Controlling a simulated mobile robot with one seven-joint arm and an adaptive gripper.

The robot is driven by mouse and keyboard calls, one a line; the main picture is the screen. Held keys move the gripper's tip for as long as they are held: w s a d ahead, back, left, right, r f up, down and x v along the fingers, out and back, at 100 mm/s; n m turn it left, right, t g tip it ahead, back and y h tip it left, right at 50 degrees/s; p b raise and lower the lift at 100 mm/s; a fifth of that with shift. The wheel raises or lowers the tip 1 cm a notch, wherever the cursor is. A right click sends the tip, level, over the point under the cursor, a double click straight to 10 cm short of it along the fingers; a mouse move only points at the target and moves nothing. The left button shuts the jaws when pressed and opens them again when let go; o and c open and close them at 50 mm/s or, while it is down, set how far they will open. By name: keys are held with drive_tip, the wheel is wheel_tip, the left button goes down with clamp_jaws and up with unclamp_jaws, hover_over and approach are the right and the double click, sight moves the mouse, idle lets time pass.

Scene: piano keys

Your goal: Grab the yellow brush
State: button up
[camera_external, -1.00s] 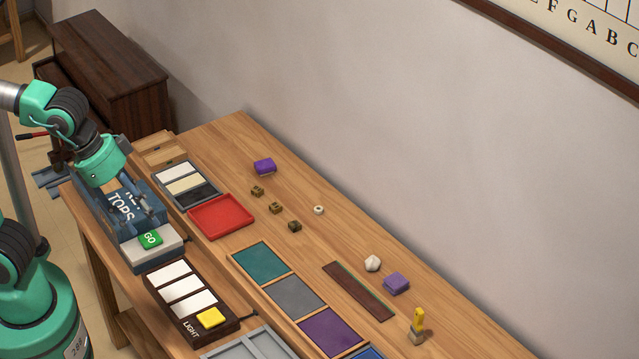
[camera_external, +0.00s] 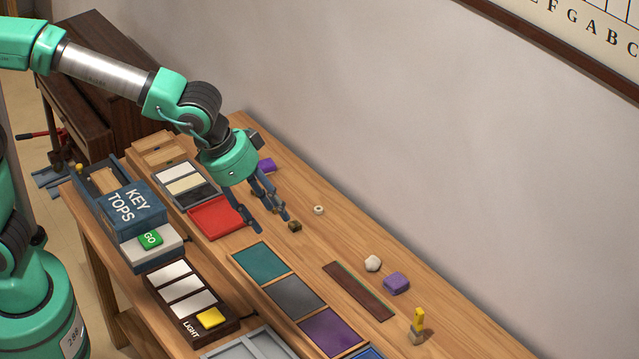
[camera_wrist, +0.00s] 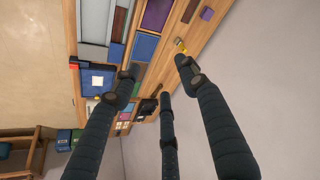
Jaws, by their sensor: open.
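The yellow brush (camera_external: 418,320) stands upright near the right end of the workbench, yellow handle up and greyish head down. In the wrist view a small yellow thing (camera_wrist: 181,46), probably the brush, shows just beyond the fingertips, near the bench edge. My gripper (camera_external: 272,222) is open and empty, with its fingers pointing down over the bench beside the red tray. It is well to the left of the brush and apart from it. In the wrist view the spread fingers of my gripper (camera_wrist: 158,68) have nothing between them.
A purple block (camera_external: 397,283), a white lump (camera_external: 372,263) and a dark brown strip (camera_external: 358,291) lie between my gripper and the brush. A small dark block (camera_external: 295,226) is close to the fingertips. The red tray (camera_external: 212,222) is left. A wall rises behind the bench.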

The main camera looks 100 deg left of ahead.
drive_tip(key=w+a+f+n+p, duration=0.15)
drive_tip(key=w+f, duration=0.25)
drive_tip(key=w, duration=0.4)
drive_tip(key=w+a+f+p, duration=0.1)
drive_tip(key=w+a+f, duration=0.2)
drive_tip(key=w+f, duration=0.35)
drive_tip(key=w+a+f+p, duration=0.1)
drive_tip(key=w+a+f, duration=0.1)
drive_tip(key=w+f, duration=0.5)
drive_tip(key=w+a+f+n+p, duration=0.1)
drive_tip(key=w+a+f+p, duration=0.1)
drive_tip(key=w+f, duration=0.5)
drive_tip(key=shift+w+a+f+g+y, duration=0.25)
drive_tip(key=shift+a+f+g+y, duration=0.15)
drive_tip(key=shift+a, duration=0.3)
drive_tip(key=shift+f+n, duration=0.1)
drive_tip(key=shift+n, duration=0.15)
hover_over(419, 311)
drive_tip(key=s+d, duration=0.2)
wheel_tip(419, 311, down, 8)
drive_tip(key=shift+w+a, duration=0.15)
drive_tip(key=shift+a, duration=0.1)
drive_tip(key=shift+x, duration=2.5)
drive_tip(key=shift+a, duration=0.15)
